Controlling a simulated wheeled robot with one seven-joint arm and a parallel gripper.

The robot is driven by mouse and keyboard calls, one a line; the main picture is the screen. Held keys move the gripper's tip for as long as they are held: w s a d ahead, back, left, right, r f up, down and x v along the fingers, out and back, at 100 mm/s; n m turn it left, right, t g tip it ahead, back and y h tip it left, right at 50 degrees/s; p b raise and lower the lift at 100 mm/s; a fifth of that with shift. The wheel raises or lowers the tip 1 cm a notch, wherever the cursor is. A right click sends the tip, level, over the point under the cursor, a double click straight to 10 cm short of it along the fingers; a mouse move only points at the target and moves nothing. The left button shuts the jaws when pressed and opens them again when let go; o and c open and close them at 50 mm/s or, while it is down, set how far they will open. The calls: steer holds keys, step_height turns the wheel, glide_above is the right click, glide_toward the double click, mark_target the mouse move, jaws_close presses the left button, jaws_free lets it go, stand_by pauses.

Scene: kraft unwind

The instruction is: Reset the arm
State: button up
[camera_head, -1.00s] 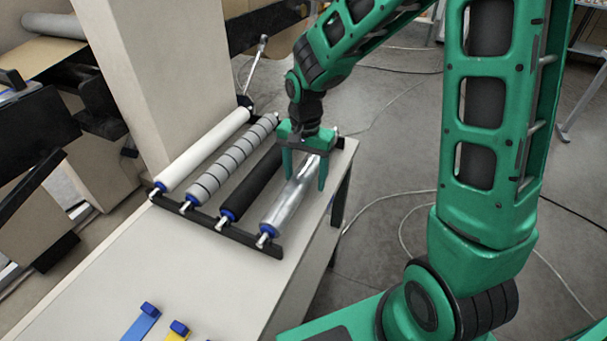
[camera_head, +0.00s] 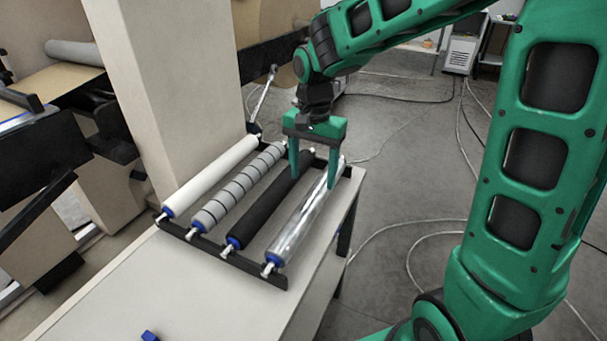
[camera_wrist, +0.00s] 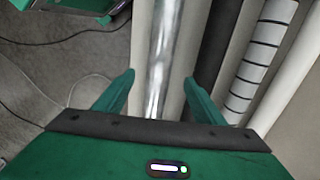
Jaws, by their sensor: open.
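My green gripper (camera_head: 314,172) is open, fingers pointing down, over the far part of the shiny metal roller (camera_head: 307,218). In the wrist view, the metal roller (camera_wrist: 160,62) runs between the two open fingers (camera_wrist: 158,92), and nothing is gripped. The metal roller lies in the black rack (camera_head: 225,258) at its right end. A black roller (camera_head: 268,200), a grey banded roller (camera_head: 240,188) and a white roller (camera_head: 208,178) lie beside it, to its left. The exact gap between fingers and roller is hard to tell.
The rack stands on a pale table (camera_head: 225,300). A beige column (camera_head: 165,80) rises behind its left side, with dark machine parts farther left. A blue item (camera_head: 149,336) shows at the table's front. Open floor with loose cables (camera_head: 410,235) lies to the right.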

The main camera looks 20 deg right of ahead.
steer(key=s+d+r+n, duration=0.1)
steer(key=s+d+r, duration=0.2)
steer(key=s+d, duration=1.25)
steer(key=s, duration=0.4)
steer(key=s+d+f+n, duration=0.1)
steer(key=s+d, duration=0.2)
steer(key=s, duration=0.3)
steer(key=shift+d+f+n, duration=0.2)
steer(key=shift+d+n, duration=0.05)
steer(key=shift+n, duration=0.05)
steer(key=shift+w+f, duration=0.25)
steer(key=shift+w, duration=0.35)
